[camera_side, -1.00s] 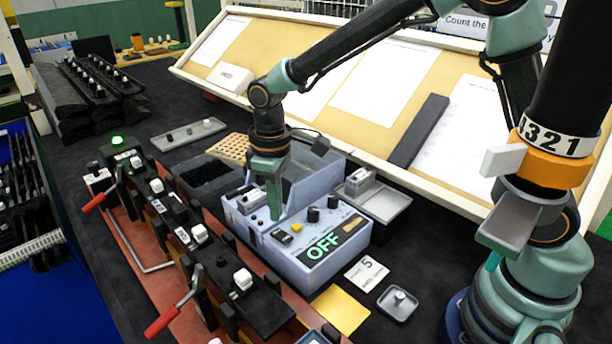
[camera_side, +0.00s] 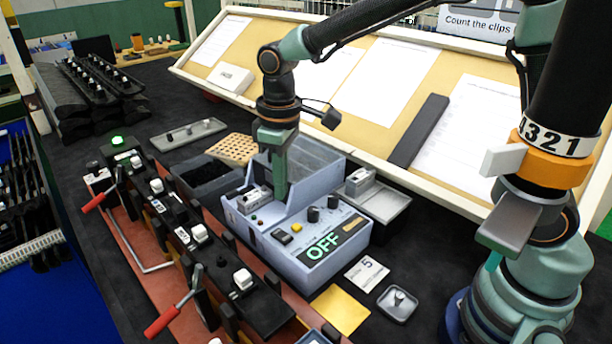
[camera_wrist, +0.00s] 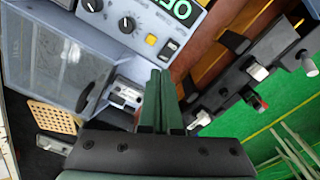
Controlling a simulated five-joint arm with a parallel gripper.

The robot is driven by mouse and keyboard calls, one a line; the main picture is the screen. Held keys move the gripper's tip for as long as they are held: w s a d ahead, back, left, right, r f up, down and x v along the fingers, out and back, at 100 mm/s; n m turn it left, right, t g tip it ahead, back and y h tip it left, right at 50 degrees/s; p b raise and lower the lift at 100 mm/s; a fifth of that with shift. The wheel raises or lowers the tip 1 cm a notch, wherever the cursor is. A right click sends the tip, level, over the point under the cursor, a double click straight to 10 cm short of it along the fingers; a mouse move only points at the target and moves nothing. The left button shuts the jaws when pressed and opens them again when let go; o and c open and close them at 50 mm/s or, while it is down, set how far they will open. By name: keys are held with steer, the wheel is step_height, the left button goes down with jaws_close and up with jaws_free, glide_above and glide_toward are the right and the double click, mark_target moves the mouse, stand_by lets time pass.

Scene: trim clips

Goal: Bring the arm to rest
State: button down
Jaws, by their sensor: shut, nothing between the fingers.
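My gripper (camera_side: 280,190) points down over the grey-blue machine (camera_side: 318,262), whose panel reads OFF in green letters. Its green fingers are together with nothing between them. In the wrist view my gripper (camera_wrist: 160,88) shows as two closed green fingers, with the machine's panel (camera_wrist: 145,28) above them and its clear bin (camera_wrist: 62,55) to the left. I cannot tell from the side view exactly how far above the machine the fingertips are.
A rail with white clips (camera_side: 200,233) and red-handled clamps (camera_side: 160,322) runs along the left. A black bin (camera_side: 207,178) and perforated tan block (camera_side: 232,149) stand behind the machine. A small dish (camera_side: 398,304), a number card (camera_side: 367,273) and a yellow sheet (camera_side: 340,310) lie in front.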

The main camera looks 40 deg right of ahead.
steer(key=s+d+r+m+t, duration=0.5)
steer(key=s+d+r, duration=0.3)
steer(key=s+d, duration=0.2)
steer(key=shift+s+d+m, duration=0.3)
steer(key=shift+d, duration=0.8)
